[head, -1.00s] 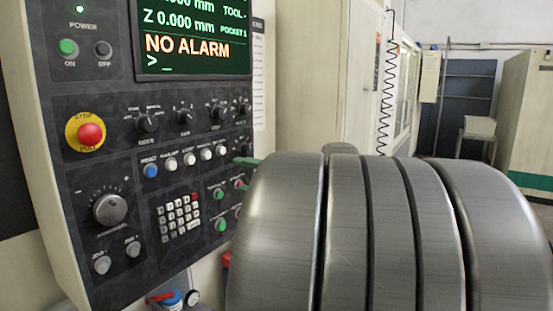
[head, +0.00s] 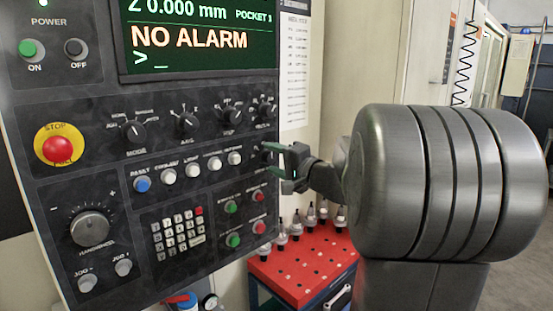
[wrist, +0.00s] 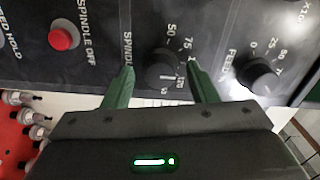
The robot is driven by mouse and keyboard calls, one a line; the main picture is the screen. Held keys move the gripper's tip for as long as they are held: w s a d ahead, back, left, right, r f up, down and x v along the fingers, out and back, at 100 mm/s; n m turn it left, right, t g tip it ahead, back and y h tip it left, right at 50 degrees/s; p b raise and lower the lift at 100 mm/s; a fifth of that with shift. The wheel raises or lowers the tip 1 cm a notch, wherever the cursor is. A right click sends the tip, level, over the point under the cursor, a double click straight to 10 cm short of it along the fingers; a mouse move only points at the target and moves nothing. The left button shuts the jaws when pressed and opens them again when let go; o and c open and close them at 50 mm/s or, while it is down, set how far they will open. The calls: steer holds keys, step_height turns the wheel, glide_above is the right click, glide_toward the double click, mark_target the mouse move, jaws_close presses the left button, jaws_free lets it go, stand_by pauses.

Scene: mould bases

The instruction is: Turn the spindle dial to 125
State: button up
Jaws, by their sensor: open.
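The spindle dial (wrist: 163,72) is a dark round knob on the black control panel, with the word SPINDLE and numbers such as 50 and 75 around it in the wrist view. My gripper (wrist: 160,70) is open, with one green finger on each side of this dial; whether the fingers touch it I cannot tell. I cannot read the dial's setting. In the head view my gripper (head: 270,160) is at the panel's right edge and hides the dial there.
The feed dial (wrist: 258,75) sits close beside the right finger in the wrist view. A red spindle-off button (wrist: 64,36) lies to the left. In the head view, a red tool cart (head: 300,268) with several tool holders stands below my gripper. The screen (head: 195,38) reads NO ALARM.

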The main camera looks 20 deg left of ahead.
steer(key=c, duration=1)
steer(key=m, duration=0.3)
steer(key=shift+m, duration=2.3)
steer(key=o, duration=1)
